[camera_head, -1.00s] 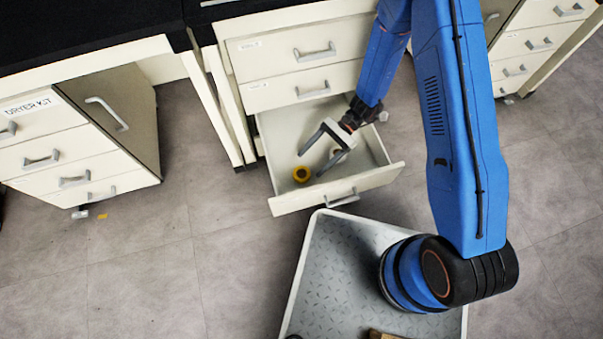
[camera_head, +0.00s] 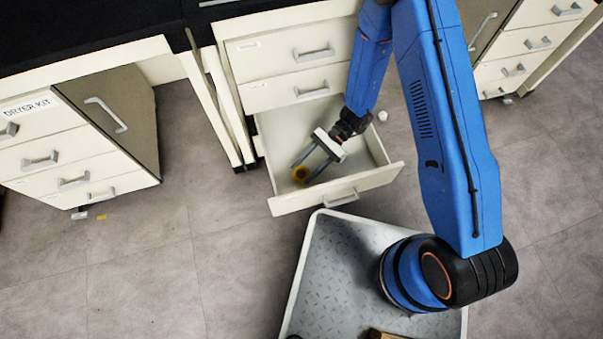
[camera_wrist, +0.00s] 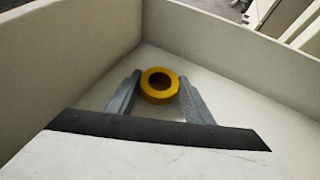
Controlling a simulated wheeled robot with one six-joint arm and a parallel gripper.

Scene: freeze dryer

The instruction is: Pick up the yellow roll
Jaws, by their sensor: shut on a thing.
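The yellow roll (camera_head: 300,173), a ring with a dark centre, is in the open bottom drawer (camera_head: 372,183). It also shows in the wrist view (camera_wrist: 159,96), low against the drawer floor near a corner. My gripper (camera_head: 304,175) reaches down into the drawer. Its two grey fingers (camera_wrist: 160,88) stand on either side of the roll and are shut on it. In the head view the fingers hide part of the roll. I cannot tell whether the roll touches the drawer floor.
Drawer walls (camera_wrist: 225,50) rise close around my gripper. Closed drawers (camera_head: 300,70) are above it. A grey tray-like platform (camera_head: 320,265) lies in front of the drawer. A cabinet marked DRYER KIT (camera_head: 75,150) stands at the left. A small white object (camera_head: 382,116) is beside the drawer.

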